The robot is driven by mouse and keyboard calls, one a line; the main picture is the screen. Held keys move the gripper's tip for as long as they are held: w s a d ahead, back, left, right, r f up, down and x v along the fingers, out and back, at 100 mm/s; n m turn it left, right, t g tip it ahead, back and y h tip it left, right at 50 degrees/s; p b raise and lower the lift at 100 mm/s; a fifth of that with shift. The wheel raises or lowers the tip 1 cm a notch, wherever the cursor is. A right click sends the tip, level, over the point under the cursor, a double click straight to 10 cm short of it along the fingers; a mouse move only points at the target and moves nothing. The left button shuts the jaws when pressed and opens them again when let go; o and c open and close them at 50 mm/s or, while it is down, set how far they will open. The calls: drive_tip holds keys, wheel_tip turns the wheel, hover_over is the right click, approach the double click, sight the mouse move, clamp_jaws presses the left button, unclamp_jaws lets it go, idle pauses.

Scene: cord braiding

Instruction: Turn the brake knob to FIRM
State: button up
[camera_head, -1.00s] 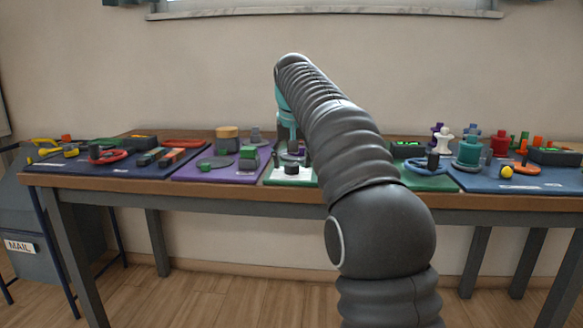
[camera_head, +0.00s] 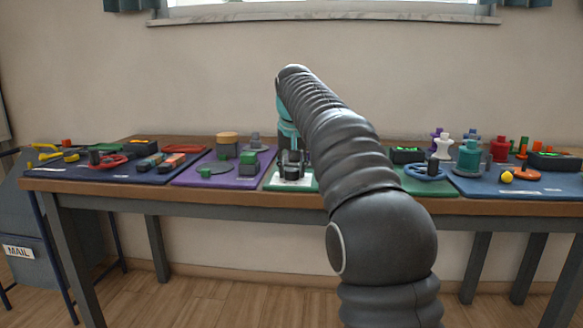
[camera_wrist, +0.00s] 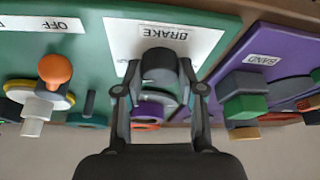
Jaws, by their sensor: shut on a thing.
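The dark grey brake knob (camera_wrist: 160,66) stands by a white card marked BRAKE (camera_wrist: 166,36), upside down in the wrist view. My gripper (camera_wrist: 159,78) has one finger on each side of the knob and is shut on it. In the head view, my gripper (camera_head: 291,162) is down at the small white plate (camera_head: 291,180) near the table's front edge, partly behind my arm. The fingers cover most of the knob there. I cannot read a FIRM mark or see a pointer in either view.
A purple mat (camera_head: 185,178) with green blocks lies left of the plate. A green mat with a blue ring (camera_head: 425,172) lies right, partly behind my arm. In the wrist view, an orange-topped knob (camera_wrist: 55,69) and a green block (camera_wrist: 245,104) stand either side.

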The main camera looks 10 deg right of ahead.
drive_tip(key=shift+r, duration=0.1)
drive_tip(key=n+y+p, duration=0.1)
drive_tip(key=n+p, duration=0.2)
drive_tip(key=shift+d+r, duration=0.15)
drive_tip(key=n+p, duration=0.1)
drive_tip(key=n, duration=0.1)
drive_tip(key=n+y+p, duration=0.1)
drive_tip(key=n+p, duration=0.1)
drive_tip(key=shift+g+y, duration=0.3)
drive_tip(key=n, duration=0.1)
drive_tip(key=n+y, duration=0.1)
drive_tip(key=n, duration=0.1)
drive_tip(key=shift+w+d+f+g+p, duration=0.1)
drive_tip(key=shift+w+f+g+p, duration=0.1)
drive_tip(key=shift+g+p, duration=0.15)
drive_tip(key=shift+n+g+y, duration=0.45)
drive_tip(key=shift+n+y, duration=0.05)
drive_tip(key=shift+n, duration=1.2)
drive_tip(key=o, duration=1.1)
drive_tip(key=shift+o, duration=0.2)
